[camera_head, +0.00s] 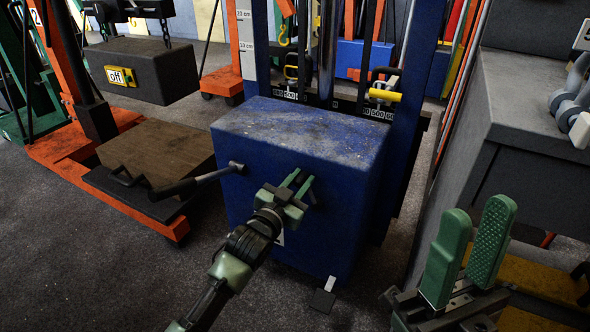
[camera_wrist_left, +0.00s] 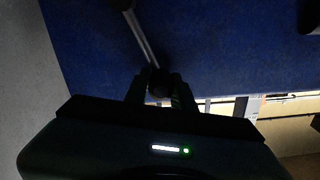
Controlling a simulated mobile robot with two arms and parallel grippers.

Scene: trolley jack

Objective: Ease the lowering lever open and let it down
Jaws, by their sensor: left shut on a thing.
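A blue block-shaped housing (camera_head: 240,215) of the jack fills the middle of the head view. My left gripper (camera_head: 299,184) is at its front face. In the left wrist view a thin metal lever (camera_wrist_left: 143,38) with a dark knob runs down to my left gripper (camera_wrist_left: 160,80), whose fingers are shut around the knob. In the head view my gripper hides most of this lever. A longer dark handle (camera_head: 190,183) sticks out to the left of the blue front, apart from the gripper. My right gripper (camera_head: 472,225) is open and empty at the lower right, its green pads apart.
A grey bench (camera_head: 525,110) stands close on the right. An orange trolley (camera_head: 60,150) carrying a brown block (camera_head: 155,150) stands on the left. A dark block (camera_head: 150,70) with an "off" label hangs above it. The grey floor at the lower left is clear.

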